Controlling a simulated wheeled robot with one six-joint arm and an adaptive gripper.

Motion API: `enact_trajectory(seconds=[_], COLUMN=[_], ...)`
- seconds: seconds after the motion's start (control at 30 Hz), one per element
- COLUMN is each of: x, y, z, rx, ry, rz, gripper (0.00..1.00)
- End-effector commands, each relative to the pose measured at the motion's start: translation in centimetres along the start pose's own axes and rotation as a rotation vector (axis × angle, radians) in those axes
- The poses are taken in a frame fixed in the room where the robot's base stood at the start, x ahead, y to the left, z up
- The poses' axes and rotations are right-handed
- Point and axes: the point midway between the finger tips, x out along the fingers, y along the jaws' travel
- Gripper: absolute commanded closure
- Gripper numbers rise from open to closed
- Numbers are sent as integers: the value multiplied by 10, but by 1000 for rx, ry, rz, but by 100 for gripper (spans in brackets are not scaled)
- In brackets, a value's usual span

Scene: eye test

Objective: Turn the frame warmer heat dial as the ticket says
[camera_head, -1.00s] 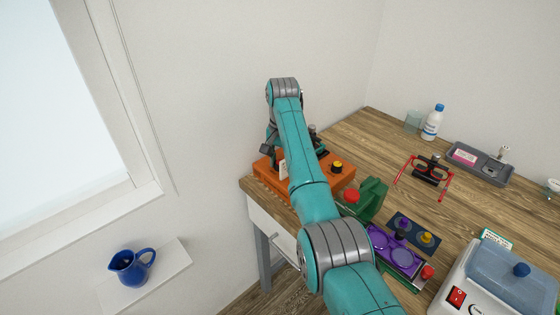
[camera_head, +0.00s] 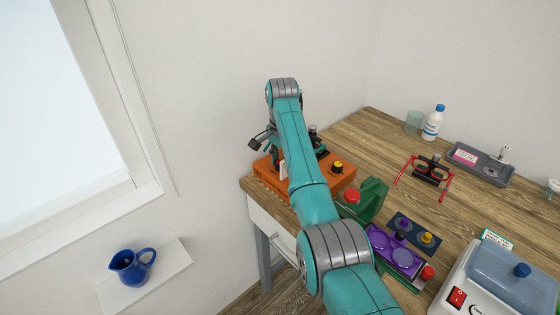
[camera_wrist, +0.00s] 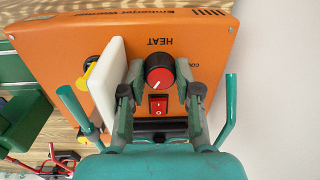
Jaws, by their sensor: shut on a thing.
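The orange frame warmer (camera_head: 337,184) stands at the table's far left corner, partly hidden by my arm. In the wrist view its top (camera_wrist: 215,50) shows upside-down lettering, with "HEAT" beside a red-capped dark dial (camera_wrist: 159,72). A small pale mark on the cap seems to point to the lower left of the picture. My gripper (camera_wrist: 161,87) has one finger on each side of the dial and is shut on it. A white card (camera_wrist: 106,84), perhaps the ticket, stands left of the dial; its writing is not visible. It also shows in the head view (camera_head: 283,170).
A red rocker switch (camera_wrist: 158,105) sits just below the dial in the wrist view. A yellow-and-black knob (camera_head: 337,167) is on the warmer's right. A green container (camera_head: 372,199), purple lens tray (camera_head: 394,250), red glasses (camera_head: 446,187) and white bottle (camera_head: 433,122) stand to the right.

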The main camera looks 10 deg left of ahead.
Motion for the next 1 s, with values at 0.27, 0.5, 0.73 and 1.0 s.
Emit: enact_trajectory(seconds=[0.27, 0.5, 0.73, 1.0], x=[0, 0, -11, -52], y=[0, 0, 0, 0], z=[0, 0, 0, -1], rx=[-1, -1, -1, -1], ry=[1, 0, 1, 1], rz=[0, 0, -1, -2], gripper=[50, 42, 42, 42])
